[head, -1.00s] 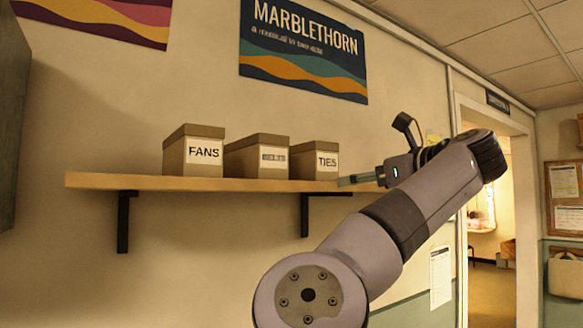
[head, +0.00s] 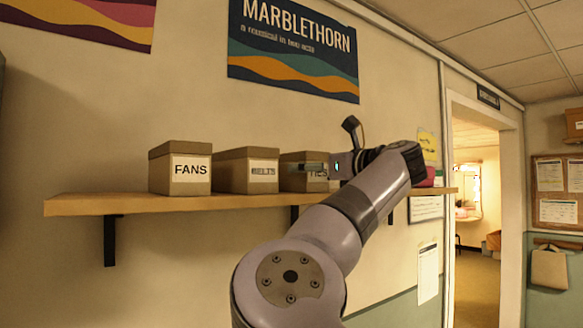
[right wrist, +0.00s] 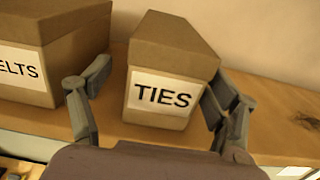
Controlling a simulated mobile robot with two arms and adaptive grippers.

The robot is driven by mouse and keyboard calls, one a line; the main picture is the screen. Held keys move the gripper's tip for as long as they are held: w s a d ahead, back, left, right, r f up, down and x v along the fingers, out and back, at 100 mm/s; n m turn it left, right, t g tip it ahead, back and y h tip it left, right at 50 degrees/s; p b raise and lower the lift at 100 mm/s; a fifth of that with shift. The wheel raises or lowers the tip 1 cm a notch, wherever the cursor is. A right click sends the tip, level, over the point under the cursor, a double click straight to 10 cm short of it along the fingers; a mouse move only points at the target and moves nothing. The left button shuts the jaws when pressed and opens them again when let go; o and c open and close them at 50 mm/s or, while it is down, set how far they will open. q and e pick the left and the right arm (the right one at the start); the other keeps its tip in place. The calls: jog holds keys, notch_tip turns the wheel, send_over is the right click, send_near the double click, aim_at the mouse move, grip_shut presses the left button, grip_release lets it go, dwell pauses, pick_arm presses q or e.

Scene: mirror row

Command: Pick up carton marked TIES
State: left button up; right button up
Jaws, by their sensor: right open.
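The carton marked TIES (head: 291,184) is a brown lidded box on the wooden shelf, rightmost of three cartons. In the head view my right gripper (head: 308,168) is in front of it and partly covers its label. In the right wrist view the carton (right wrist: 163,90) stands between the open fingers of my right gripper (right wrist: 158,85). The left finger is in the gap beside the BELTS carton, apart from TIES. The right finger is close along the right side of TIES; I cannot tell if it touches. My left gripper is not in view.
The BELTS carton (head: 246,171) stands close left of TIES, and the FANS carton (head: 180,169) is further left. The shelf (head: 90,203) is fixed to the wall on dark brackets.

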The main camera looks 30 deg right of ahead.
jog(key=shift+w+r, duration=0.15)
jog(key=shift+w, duration=0.15)
jog(key=w+p, duration=0.3)
jog(key=w, duration=0.1)
jog(key=shift+d+r+p, duration=0.1)
jog(key=shift+r+p, duration=0.05)
jog(key=shift+p, duration=0.25)
jog(key=shift+w, duration=0.4)
jog(key=shift+s, duration=0.1)
jog(key=shift+c, duration=0.2)
jog(key=shift+c, duration=0.7)
jog(key=c, duration=1.1)
